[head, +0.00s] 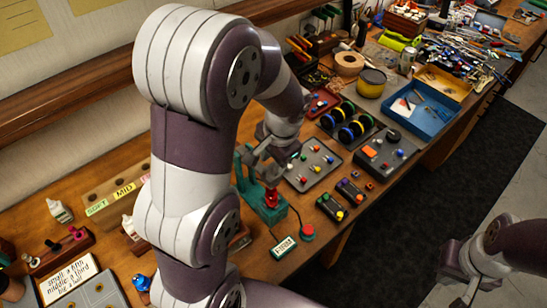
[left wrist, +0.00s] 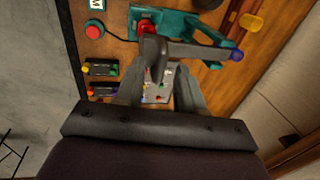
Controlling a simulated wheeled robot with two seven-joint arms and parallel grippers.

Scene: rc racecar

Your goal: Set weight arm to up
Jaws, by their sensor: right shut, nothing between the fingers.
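A teal press-like stand (head: 260,205) with a red part (head: 271,197) is on the bench in the head view. In the left wrist view the teal stand (left wrist: 205,30) is at the top. A dark grey bar (left wrist: 195,50) with a blue knob (left wrist: 237,55) lies across it, and looks like the weight arm. My left gripper (head: 258,155) is just above the stand. In the left wrist view its fingers (left wrist: 158,85) are apart, with the bar's bent end between or beyond them; contact cannot be told. My right gripper (head: 457,270) is shut and empty, away from the bench.
My left arm hides part of the bench. Dark floor is clear at right.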

